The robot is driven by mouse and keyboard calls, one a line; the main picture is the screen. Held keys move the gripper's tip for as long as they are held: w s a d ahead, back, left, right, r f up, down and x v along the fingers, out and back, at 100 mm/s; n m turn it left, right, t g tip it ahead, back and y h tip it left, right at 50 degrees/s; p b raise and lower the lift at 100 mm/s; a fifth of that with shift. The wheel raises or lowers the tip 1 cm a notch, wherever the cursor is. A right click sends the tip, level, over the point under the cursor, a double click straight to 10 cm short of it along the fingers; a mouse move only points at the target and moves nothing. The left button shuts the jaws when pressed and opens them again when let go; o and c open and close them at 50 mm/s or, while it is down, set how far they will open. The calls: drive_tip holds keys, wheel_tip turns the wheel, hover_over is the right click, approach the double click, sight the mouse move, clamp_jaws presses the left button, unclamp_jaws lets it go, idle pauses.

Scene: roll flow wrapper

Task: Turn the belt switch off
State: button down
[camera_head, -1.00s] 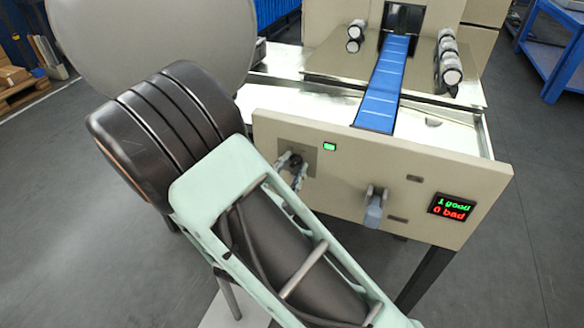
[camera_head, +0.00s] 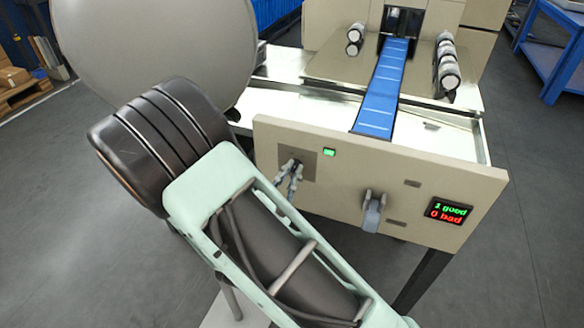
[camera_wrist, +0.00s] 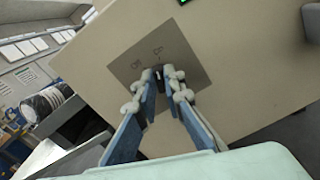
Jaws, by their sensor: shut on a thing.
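The belt switch is a small dark knob (camera_wrist: 158,73) on a grey plate (camera_wrist: 185,60) marked Off and On. The plate also shows on the front panel in the head view (camera_head: 309,163). My gripper (camera_wrist: 162,76) is shut on the knob, with its blue-padded fingers on either side of it. In the head view my gripper (camera_head: 291,168) reaches the plate from below. The fingers hide most of the knob, and I cannot tell exactly which mark it points to. A green light (camera_head: 329,152) is lit beside the plate.
A grey-blue handle (camera_head: 373,212) sticks out of the beige panel (camera_head: 340,190) to the right. A display (camera_head: 449,210) there reads 1 good, 0 bad. The blue belt (camera_head: 381,95) runs behind the panel. Open floor lies to the right.

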drive_tip(key=n+p, duration=0.5)
drive_tip(key=shift+a+r+n, duration=0.15)
drive_tip(key=shift+r+n, duration=0.05)
drive_tip(key=shift+n, duration=0.1)
drive_tip(key=shift+f+n+p, duration=0.2)
drive_tip(key=shift+n+p, duration=1.4)
drive_tip(key=shift+n, duration=0.6)
drive_tip(key=c, duration=2)
unclamp_jaws()
drive_tip(key=v, duration=1.2)
